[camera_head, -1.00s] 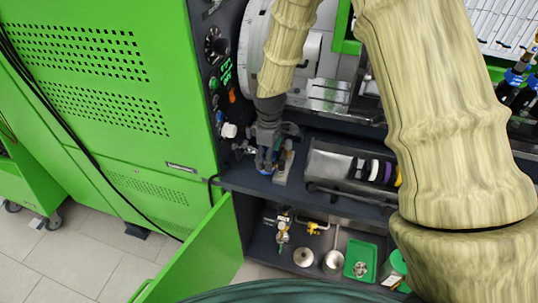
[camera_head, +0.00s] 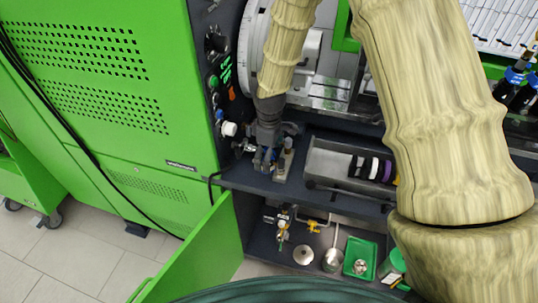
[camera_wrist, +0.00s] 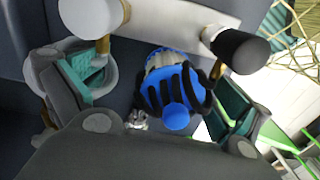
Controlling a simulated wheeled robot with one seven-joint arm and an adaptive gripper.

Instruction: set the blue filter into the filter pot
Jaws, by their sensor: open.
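The blue filter (camera_wrist: 172,96), a rounded blue body with black ribs and a round blue knob, shows in the wrist view. My gripper (camera_wrist: 160,88) is open, with one teal-padded finger on each side of it. Gaps show between the filter and both pads. In the head view my gripper (camera_head: 264,159) is low over the dark shelf, and it mostly hides the filter. A pale ringed part shows at the filter's far edge; I cannot tell whether it is the filter pot. I cannot make out the pot for sure elsewhere.
A white-capped post (camera_wrist: 90,16) and a black-capped post (camera_wrist: 240,50) stand close beside the fingers. A grey tray (camera_head: 335,164) with coloured rings lies right of my gripper. An open green door (camera_head: 205,250) stands in front. The lower shelf holds a green tray (camera_head: 347,270).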

